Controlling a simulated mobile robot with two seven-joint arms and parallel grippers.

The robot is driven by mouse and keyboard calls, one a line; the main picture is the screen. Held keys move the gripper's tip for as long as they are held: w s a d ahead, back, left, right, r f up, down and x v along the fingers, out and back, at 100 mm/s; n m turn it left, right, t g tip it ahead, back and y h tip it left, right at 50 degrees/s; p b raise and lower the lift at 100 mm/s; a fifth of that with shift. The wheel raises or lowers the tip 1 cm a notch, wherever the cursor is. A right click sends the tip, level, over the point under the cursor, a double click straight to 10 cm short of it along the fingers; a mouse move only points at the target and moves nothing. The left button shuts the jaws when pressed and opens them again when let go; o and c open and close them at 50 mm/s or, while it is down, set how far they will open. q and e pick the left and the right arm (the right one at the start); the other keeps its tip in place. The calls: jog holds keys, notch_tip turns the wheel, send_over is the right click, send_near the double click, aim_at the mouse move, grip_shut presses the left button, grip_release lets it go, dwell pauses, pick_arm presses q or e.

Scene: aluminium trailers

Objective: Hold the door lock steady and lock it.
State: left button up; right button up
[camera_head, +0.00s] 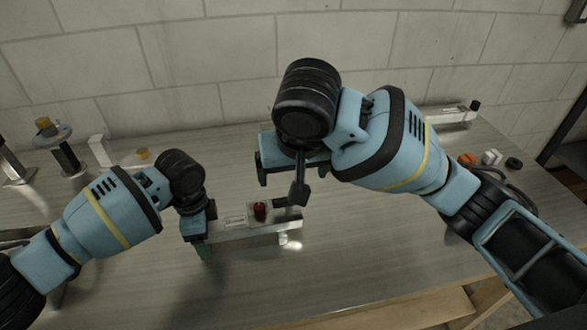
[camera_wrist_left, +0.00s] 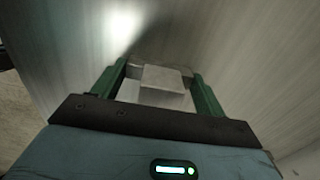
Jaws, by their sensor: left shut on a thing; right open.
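The door lock (camera_head: 245,229) is a long pale metal bar with a red knob (camera_head: 260,210) on top, lying above the table in the head view. My left gripper (camera_head: 207,246) is shut on its left end. In the left wrist view a pale grey block of the lock (camera_wrist_left: 160,80) sits between the two green fingers (camera_wrist_left: 154,88). My right gripper (camera_head: 292,174) is open, behind and to the right of the red knob, apart from it. A black part (camera_head: 298,193) shows below the right wrist; I cannot tell what it belongs to. The right fingertips are partly hidden.
Another pale metal bar with a black knob (camera_head: 452,115) lies at the back right. Small orange, white and black pieces (camera_head: 490,157) lie at the right. A black post with a brass top (camera_head: 64,150) and a white block (camera_head: 100,150) stand at the left. The table front is clear.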

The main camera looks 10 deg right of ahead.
pick_arm(q)
jog(key=o, duration=1.3)
jog(key=shift+r, duration=0.1)
notch_tip(320, 180, up, 12)
jog(key=shift+f, duration=0.1)
